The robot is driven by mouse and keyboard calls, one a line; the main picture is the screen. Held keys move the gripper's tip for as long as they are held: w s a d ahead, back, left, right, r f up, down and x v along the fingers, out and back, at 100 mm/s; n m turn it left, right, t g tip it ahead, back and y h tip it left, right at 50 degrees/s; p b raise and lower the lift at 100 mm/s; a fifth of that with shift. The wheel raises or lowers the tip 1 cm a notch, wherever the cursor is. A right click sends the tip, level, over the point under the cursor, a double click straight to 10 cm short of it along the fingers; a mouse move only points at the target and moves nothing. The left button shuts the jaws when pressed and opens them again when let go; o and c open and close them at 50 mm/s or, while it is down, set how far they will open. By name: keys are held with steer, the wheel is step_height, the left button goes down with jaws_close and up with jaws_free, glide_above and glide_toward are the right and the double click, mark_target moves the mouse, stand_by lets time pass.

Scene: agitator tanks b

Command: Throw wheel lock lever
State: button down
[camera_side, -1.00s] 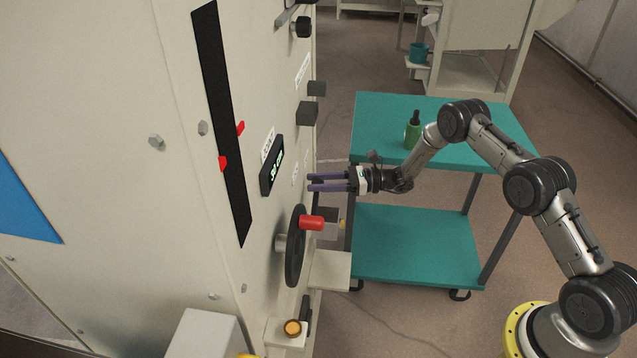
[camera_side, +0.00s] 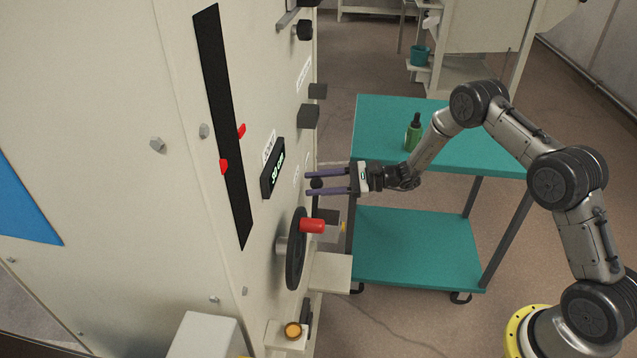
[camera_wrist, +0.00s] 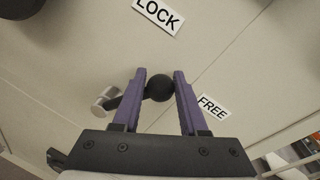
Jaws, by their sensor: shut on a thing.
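The lock lever has a black ball knob (camera_wrist: 158,88) and a short arm running left to a silver pivot (camera_wrist: 104,100) on the cream panel. In the wrist view, the purple fingers of my gripper (camera_wrist: 159,76) are shut on the knob, one on each side. In the side view, my gripper (camera_side: 310,182) reaches left to the panel with the dark knob (camera_side: 316,183) between its fingers. A LOCK label (camera_wrist: 159,14) is above the knob and a FREE label (camera_wrist: 213,107) to its right. The black handwheel (camera_side: 297,250) with a red handle (camera_side: 312,226) is just below my gripper.
A lit display (camera_side: 273,170) and dark knobs, including a square one (camera_side: 308,116), stick out of the panel. A teal cart (camera_side: 375,118) carrying a green bottle (camera_side: 413,133) stands behind my arm. A grey box (camera_side: 203,335) is at the lower left.

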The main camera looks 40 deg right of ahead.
steer(key=s+a+n, duration=0.2)
steer(key=shift+s+r+n+h, duration=0.15)
steer(key=shift+n+h, duration=0.15)
steer(key=shift+n, duration=0.1)
steer(key=shift+s+a+n+h, duration=0.4)
steer(key=shift+s+a+n, duration=0.35)
steer(key=shift+n, duration=0.35)
steer(key=c, duration=0.6)
jaws_free()
steer(key=shift+c, duration=0.2)
steer(key=shift+o, duration=1)
steer(key=shift+r, duration=0.2)
steer(key=shift+d, duration=0.1)
